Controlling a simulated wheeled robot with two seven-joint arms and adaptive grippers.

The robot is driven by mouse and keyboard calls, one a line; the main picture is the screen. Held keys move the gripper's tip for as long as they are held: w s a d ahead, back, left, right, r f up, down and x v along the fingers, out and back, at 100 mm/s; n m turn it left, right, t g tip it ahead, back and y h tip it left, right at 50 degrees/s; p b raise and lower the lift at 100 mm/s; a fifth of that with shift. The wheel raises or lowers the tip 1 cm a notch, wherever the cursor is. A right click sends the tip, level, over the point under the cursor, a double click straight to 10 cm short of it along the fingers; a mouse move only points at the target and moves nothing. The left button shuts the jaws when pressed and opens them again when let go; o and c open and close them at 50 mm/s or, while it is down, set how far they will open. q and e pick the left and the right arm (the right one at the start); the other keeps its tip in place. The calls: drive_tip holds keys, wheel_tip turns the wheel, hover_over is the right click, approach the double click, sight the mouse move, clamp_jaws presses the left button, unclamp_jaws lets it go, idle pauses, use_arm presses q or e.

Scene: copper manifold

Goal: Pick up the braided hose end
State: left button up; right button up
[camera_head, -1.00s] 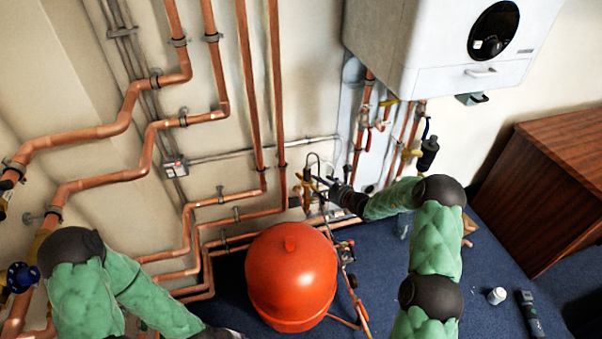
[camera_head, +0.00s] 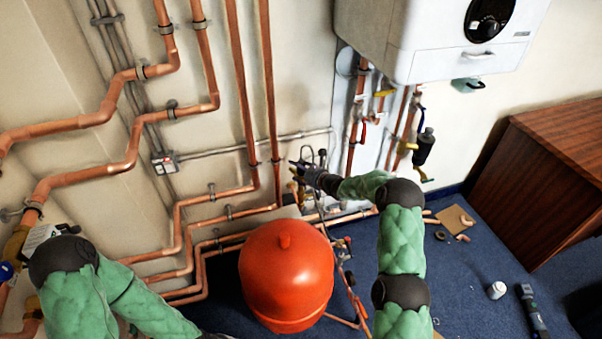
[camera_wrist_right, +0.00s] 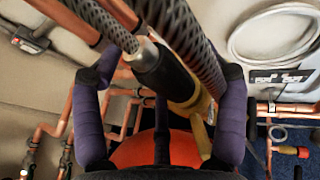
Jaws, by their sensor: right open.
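In the right wrist view a grey braided hose (camera_wrist_right: 181,32) comes down from the top between my fingers. A black sleeve with a bare metal tip (camera_wrist_right: 147,52) and a brass fitting (camera_wrist_right: 196,107) lie close to it; I cannot tell which piece is the hose's end. My right gripper (camera_wrist_right: 168,68) is open, with its two purple fingers on either side of these parts and no clear grip. In the head view the right gripper (camera_head: 309,172) is small beside the copper pipes, and the hose is hard to make out. My left arm runs off the bottom edge; its gripper is not visible.
A red tank (camera_head: 287,275) stands below my right gripper. Copper pipes (camera_head: 240,90) line the wall at left. A white boiler (camera_head: 430,40) hangs above right, with valves under it. A wooden cabinet (camera_head: 545,185) stands at right. Blue floor is partly clear before it.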

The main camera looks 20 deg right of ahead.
sight(300, 161)
drive_tip(key=c, duration=1.3)
drive_tip(key=shift+r, duration=0.1)
drive_tip(key=shift+c, duration=0.2)
drive_tip(key=shift+w+r+p, duration=0.1)
drive_tip(key=shift+r+p, duration=0.3)
drive_tip(key=shift+r, duration=0.1)
wheel_tip(300, 161, up, 3)
drive_tip(key=shift+r+p, duration=0.1)
drive_tip(key=shift+p, duration=0.85)
drive_tip(key=s+a+r+p, duration=0.1)
drive_tip(key=s+r+p, duration=0.1)
drive_tip(key=s+r, duration=0.2)
drive_tip(key=s+a+r+p, duration=0.2)
drive_tip(key=s+r+p, duration=0.1)
drive_tip(key=s, duration=0.6)
drive_tip(key=shift+s+a+r, duration=0.25)
drive_tip(key=shift+s+r, duration=0.15)
drive_tip(key=shift+r, duration=0.45)
